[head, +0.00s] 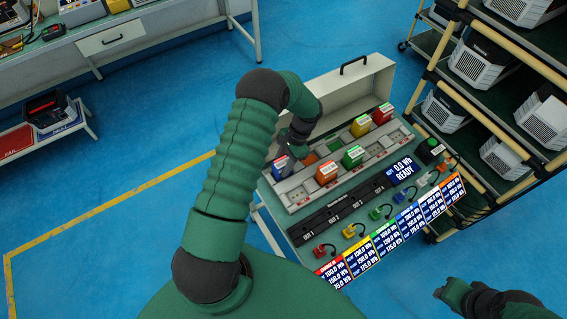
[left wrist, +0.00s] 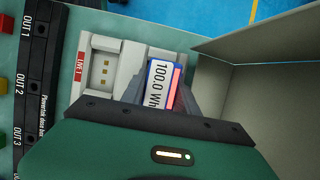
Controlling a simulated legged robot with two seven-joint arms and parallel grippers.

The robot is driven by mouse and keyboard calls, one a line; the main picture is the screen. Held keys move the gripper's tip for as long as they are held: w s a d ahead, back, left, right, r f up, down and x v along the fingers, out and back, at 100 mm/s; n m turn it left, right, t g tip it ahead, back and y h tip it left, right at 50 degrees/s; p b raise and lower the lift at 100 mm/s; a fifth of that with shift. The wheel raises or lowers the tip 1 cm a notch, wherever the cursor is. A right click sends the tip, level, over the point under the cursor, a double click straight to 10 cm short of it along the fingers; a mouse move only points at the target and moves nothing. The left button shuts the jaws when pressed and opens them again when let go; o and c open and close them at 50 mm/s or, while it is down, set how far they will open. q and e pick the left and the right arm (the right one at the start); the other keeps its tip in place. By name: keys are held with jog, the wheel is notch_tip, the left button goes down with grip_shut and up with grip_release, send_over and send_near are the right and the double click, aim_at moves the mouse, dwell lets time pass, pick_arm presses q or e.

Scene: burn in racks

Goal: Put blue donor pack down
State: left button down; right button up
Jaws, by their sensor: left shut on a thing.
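The blue donor pack (head: 282,165) is at the left end of the rack on the bench. In the left wrist view the pack (left wrist: 160,82) shows a white label reading 100.0 Wh, with blue and red along its edges. My left gripper (left wrist: 158,92) is shut on it, one grey finger on each side. Beside the pack is an empty slot (left wrist: 103,70) marked LIVE 1, with gold contacts. The pack's underside is hidden, so I cannot tell whether it touches the rack. My right gripper (head: 446,291) is low at the right, its fingers unclear.
Orange (head: 326,173), green (head: 353,156), yellow (head: 361,126) and red (head: 382,113) packs stand in the rack rows. A black strip (head: 335,213) with OUT labels runs in front. An open grey lid (head: 345,92) rises behind. A shelf rack (head: 450,80) stands right.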

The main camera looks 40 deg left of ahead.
pick_arm(q)
jog(key=shift+a, duration=0.25)
jog(key=c, duration=1.2)
grip_release()
jog(key=shift+a+f, duration=0.1)
jog(key=shift+o, duration=1.4)
jog(key=shift+d+r, duration=0.2)
jog(key=shift+d, duration=0.4)
jog(key=shift+r, duration=0.15)
jog(key=d+b+v, duration=0.1)
jog(key=b+v, duration=0.1)
jog(key=v, duration=1)
jog(key=s+d+r+n+t, duration=0.1)
jog(key=s+d+r+t, duration=0.1)
jog(key=s+d, duration=0.4)
jog(key=s+d+r+n+t+h, duration=0.1)
jog(key=s+d+r+n+t, duration=0.1)
jog(key=s+d+t, duration=0.2)
jog(key=shift+s+d+t, duration=0.4)
jog(key=shift+s+d, duration=1.3)
jog(key=shift+d, duration=0.75)
pick_arm(e)
jog(key=shift+a+f, duration=0.15)
jog(key=shift+f, duration=0.95)
